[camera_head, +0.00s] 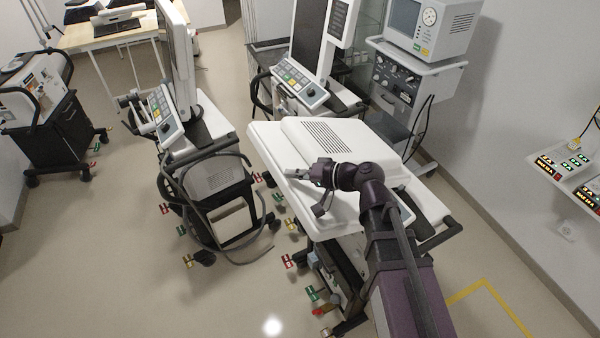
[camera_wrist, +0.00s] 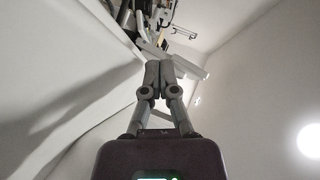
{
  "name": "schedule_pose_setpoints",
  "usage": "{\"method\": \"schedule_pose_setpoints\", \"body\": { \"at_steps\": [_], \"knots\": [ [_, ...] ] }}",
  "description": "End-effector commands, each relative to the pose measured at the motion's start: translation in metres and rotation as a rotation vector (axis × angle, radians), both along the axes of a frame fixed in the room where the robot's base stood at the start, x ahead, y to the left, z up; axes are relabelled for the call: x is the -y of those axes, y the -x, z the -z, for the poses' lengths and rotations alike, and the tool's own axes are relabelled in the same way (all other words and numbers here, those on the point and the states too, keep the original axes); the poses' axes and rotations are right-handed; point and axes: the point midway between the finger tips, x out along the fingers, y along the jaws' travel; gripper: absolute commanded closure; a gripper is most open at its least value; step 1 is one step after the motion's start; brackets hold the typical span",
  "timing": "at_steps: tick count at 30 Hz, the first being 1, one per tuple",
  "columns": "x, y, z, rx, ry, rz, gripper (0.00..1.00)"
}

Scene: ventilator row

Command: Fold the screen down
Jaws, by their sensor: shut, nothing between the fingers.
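The screen (camera_head: 262,141) of the nearest ventilator is a wide white panel with a raised, slotted back housing (camera_head: 335,140). It lies back side up, close to level, over the cart; its display face is hidden. I cannot tell whether it rests fully on the unit beneath. My gripper (camera_head: 288,171) is over the near part of the panel, pointing left; I cannot tell whether it touches. In the wrist view the gripper (camera_wrist: 159,66) has its fingers together and empty, with a white surface, seemingly the screen (camera_wrist: 65,50), close on the left.
A ventilator (camera_head: 180,60) with an upright screen and hanging hoses stands to the left, another (camera_head: 308,40) behind. A monitor stack (camera_head: 420,70) is by the right wall. A wall shelf (camera_head: 570,175) holds lit devices. Floor at the front left is clear.

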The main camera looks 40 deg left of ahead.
Motion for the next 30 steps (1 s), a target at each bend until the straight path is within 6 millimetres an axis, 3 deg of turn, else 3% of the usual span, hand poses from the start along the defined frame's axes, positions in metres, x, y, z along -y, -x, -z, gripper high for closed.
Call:
{"method": "schedule_pose_setpoints", "body": {
  "at_steps": [8,30],
  "knots": [
    [-0.0022,0.0033,0.011,0.0,0.0,0.0,1.0],
    [-0.0012,0.0019,0.0043,-0.001,0.0,0.001,1.0]
  ]
}}
